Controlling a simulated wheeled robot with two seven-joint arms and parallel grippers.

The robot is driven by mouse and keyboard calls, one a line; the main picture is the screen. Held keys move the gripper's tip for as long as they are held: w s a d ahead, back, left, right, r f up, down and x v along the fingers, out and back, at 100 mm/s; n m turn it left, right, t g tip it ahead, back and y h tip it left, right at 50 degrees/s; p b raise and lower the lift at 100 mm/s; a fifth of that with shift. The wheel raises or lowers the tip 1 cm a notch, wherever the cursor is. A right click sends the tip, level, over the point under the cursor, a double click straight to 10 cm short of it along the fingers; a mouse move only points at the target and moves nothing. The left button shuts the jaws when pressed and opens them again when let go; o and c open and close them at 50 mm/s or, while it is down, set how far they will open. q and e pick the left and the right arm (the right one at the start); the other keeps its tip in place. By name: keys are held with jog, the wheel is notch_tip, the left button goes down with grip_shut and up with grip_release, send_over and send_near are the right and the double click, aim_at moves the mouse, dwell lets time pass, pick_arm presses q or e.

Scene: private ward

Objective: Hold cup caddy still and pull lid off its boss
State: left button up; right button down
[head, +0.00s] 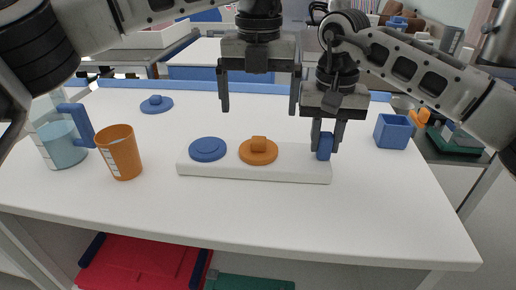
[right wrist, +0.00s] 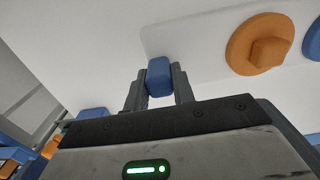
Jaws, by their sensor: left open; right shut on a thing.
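The cup caddy is a long white block (head: 285,174) lying on the table. It bears a flat blue round disc (head: 207,149) at its left and an orange lid (head: 258,152) with a raised knob in its middle; the lid also shows in the right wrist view (right wrist: 259,43). A small blue post (head: 324,147) stands at its right end. My right gripper (right wrist: 159,74) is shut on this blue post. My left gripper (head: 259,111) is open and empty above the orange lid, its fingers spread to either side and pointing down.
An orange cup (head: 119,152) and a pale teal cup (head: 60,147) with a blue handle stand at the left. A blue lid (head: 156,104) with a knob lies further back. A blue box (head: 393,132) stands at the right. The table front is clear.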

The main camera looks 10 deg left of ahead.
aim_at(258, 139)
pick_arm(q)
jog(key=shift+f, duration=4.3)
pick_arm(e)
jog(key=shift+d+f, duration=0.1)
jog(key=shift+f, duration=0.1)
pick_arm(q)
jog(key=c, duration=1.3)
jog(key=shift+r, duration=0.7)
jog(key=shift+r, duration=2.35)
jog(key=shift+r, duration=1.2)
